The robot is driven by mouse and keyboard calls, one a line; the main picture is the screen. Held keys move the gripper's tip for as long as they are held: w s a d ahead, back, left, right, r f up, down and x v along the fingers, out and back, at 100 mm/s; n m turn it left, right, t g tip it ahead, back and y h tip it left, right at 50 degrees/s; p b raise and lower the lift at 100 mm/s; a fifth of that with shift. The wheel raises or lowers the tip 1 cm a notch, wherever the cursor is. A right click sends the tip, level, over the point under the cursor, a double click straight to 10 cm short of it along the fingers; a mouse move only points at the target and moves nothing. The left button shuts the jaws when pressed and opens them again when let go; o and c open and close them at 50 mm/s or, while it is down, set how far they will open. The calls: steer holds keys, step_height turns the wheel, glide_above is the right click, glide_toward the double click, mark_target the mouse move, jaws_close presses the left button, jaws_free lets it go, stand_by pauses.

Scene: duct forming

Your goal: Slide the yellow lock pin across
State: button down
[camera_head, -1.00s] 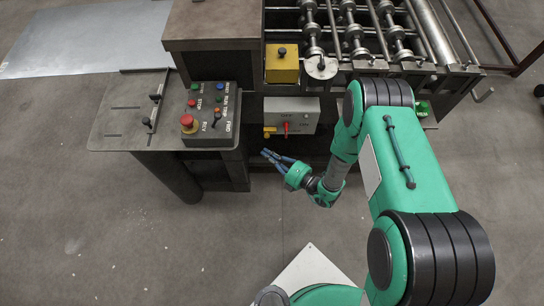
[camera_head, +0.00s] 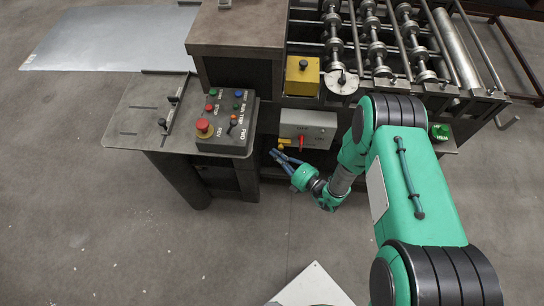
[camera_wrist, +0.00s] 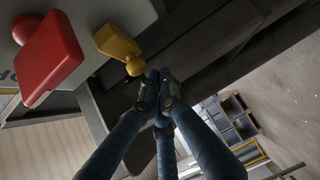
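The yellow lock pin (camera_wrist: 116,43) shows large in the wrist view, with a rounded knob (camera_wrist: 135,67) at its near end. In the head view the yellow pin (camera_head: 285,146) is small, at the lower left of the grey switch box (camera_head: 318,125). My gripper (camera_wrist: 160,88) has its blue fingers drawn together, with dark tips meeting just beside and below the knob. The tips look close to it; contact is unclear. Nothing shows between the fingers. In the head view my gripper (camera_head: 273,153) is just below and left of the pin.
A red switch handle (camera_wrist: 49,57) stands beside the pin; it also shows in the head view (camera_head: 301,141). A button panel (camera_head: 229,120) is to the left, a yellow block (camera_head: 302,76) above. The machine's dark underside is close around my gripper. Open floor lies below.

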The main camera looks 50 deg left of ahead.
steer(key=shift+w+d, duration=0.25)
steer(key=shift+w, duration=0.05)
steer(key=shift+w+d, duration=1.25)
steer(key=shift+w, duration=0.05)
steer(key=shift+s+a, duration=0.1)
steer(key=shift+s+a, duration=1)
steer(key=shift+s, duration=0.8)
steer(key=w+d+p, duration=0.1)
steer(key=d+p, duration=0.1)
steer(key=d, duration=0.8)
steer(key=shift+w+r, duration=0.15)
steer(key=shift+r, duration=0.1)
